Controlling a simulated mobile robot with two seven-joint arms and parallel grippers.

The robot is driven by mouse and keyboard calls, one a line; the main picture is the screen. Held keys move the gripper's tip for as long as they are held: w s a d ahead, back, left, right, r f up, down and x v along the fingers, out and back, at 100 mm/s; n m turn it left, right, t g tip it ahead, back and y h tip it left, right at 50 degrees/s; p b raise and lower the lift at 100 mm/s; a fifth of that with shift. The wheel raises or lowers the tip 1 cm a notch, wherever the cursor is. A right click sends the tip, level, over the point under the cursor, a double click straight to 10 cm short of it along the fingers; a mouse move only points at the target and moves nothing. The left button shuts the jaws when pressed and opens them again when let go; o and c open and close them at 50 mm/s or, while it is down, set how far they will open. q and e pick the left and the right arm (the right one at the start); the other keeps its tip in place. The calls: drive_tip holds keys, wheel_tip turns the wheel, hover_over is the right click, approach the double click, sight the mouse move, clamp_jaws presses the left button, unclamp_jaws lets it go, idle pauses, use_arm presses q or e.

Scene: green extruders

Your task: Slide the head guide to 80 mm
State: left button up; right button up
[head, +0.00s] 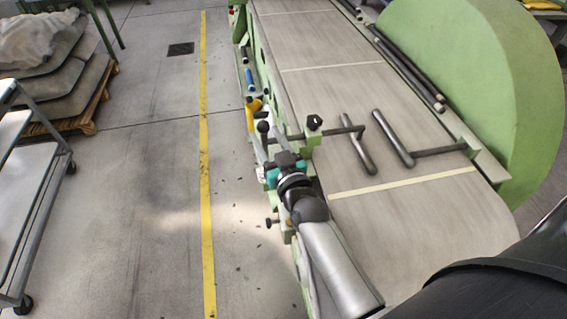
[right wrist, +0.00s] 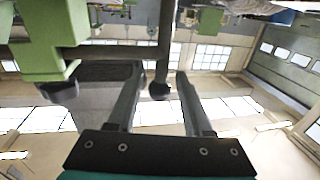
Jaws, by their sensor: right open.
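A dark round guide bar (head: 358,143) lies over the near part of the belt. Its cross rod runs left through a green clamp block (head: 310,136) with a black knob (head: 314,122) on top. A black ball knob (head: 263,127) is at the rod's outer end. My right gripper (head: 270,146) is at this outer side of the machine, close to the ball knob. In the right wrist view, the open fingers stand on either side of a black ball (right wrist: 159,91) on a rod, with gaps at both sides. No millimetre scale is readable. My left gripper is not in view.
A second dark guide bar (head: 392,138) faces the first from the right side. The wide grey belt (head: 400,215) has pale cross strips. A large green disc-shaped housing (head: 480,90) stands at the right. The floor to the left is clear up to a cart (head: 35,190).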

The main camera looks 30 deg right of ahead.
drive_tip(key=s, duration=1)
drive_tip(key=shift+a, duration=0.25)
drive_tip(key=shift+s, duration=0.15)
